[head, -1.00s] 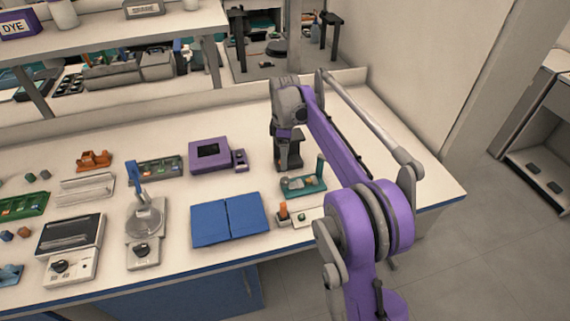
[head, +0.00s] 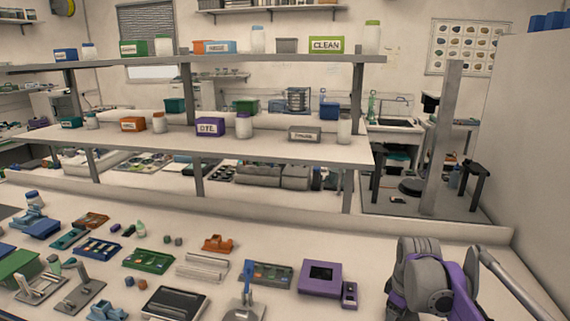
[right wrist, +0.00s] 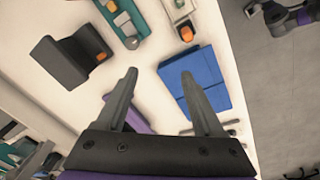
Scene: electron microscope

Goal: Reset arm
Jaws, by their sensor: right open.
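My right arm (head: 435,285), purple and grey, reaches over the right end of the bench in the head view. Its gripper is not seen there. In the right wrist view my right gripper (right wrist: 159,82) is open, with its two dark fingers spread apart and nothing between them. It hangs over the bench near a blue two-part pad (right wrist: 200,78). I do not make out my left gripper in either view.
Near the fingers lie a dark block-like device (right wrist: 68,62), a teal tray (right wrist: 122,22) and a small white piece with an orange knob (right wrist: 184,18). A purple device (head: 321,279) sits left of my arm. A two-level shelf (head: 250,138) stands behind the bench.

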